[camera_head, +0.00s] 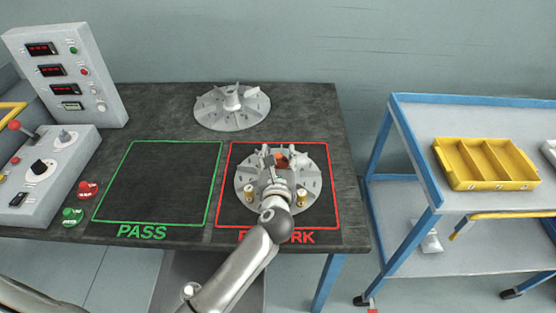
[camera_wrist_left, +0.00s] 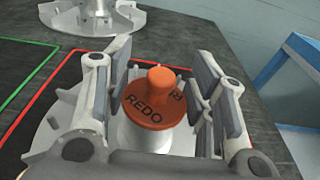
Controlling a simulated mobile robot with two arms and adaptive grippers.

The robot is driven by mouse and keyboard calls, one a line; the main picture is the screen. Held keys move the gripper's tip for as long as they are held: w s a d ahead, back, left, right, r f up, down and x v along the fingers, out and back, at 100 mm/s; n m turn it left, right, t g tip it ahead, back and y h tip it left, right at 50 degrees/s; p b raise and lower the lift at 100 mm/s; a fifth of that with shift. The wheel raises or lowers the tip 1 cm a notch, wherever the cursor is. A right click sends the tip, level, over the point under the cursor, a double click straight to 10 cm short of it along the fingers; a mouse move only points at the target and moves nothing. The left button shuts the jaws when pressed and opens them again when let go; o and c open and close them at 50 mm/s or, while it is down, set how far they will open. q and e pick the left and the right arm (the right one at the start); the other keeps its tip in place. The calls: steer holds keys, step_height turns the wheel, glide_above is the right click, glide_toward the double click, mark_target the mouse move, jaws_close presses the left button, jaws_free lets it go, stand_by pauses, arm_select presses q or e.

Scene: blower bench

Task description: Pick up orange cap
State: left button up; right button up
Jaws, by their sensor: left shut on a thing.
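The orange cap (camera_wrist_left: 152,101) has a round knob and a flange marked REDO, and sits on the pale hub (camera_wrist_left: 145,139) of a grey impeller. In the head view only a bit of the orange cap (camera_head: 281,156) shows past my gripper. My left gripper (camera_head: 276,171) is over the hub of the impeller (camera_head: 313,186) in the red REWORK square. In the left wrist view its fingers (camera_wrist_left: 162,85) stand on both sides of the cap, shut on it. The cap shows no clear gap above the hub. My right gripper is not in view.
A second impeller (camera_head: 232,107) stands at the back of the dark bench. The green PASS square (camera_head: 160,180) is empty. A red and a green cap (camera_head: 72,217) lie left of it, by a control box (camera_head: 45,175). A blue-framed cart holds a yellow tray (camera_head: 485,184).

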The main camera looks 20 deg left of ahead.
arm_select(q)
steer(key=shift+r, duration=0.1)
steer(key=shift+r, duration=0.65)
steer(key=s+a+r, duration=0.1)
steer(key=s+r, duration=0.2)
steer(key=s, duration=0.1)
steer(key=s+a+r, duration=0.1)
steer(key=s+r, duration=0.3)
steer(key=s, duration=0.1)
steer(key=s+a+r, duration=0.1)
steer(key=s+r, duration=0.3)
steer(key=shift+s+a+r+p, duration=0.2)
steer(key=shift+a+p, duration=0.1)
steer(key=shift+a, duration=0.1)
steer(key=shift+m+t+h, duration=0.3)
steer(key=shift+m+h, duration=0.4)
steer(key=shift+h, duration=0.1)
steer(key=s+f, duration=0.4)
steer(key=shift+s, duration=0.25)
steer(key=s+h, duration=0.1)
steer(key=s+d+f+m+h, duration=0.1)
steer(key=s, duration=0.1)
steer(key=s+d+f, duration=0.1)
steer(key=shift+s+f+m+h, duration=0.2)
steer(key=shift+f+m+h, duration=0.05)
steer(key=shift+m+h, duration=0.15)
steer(key=shift+a, duration=0.1)
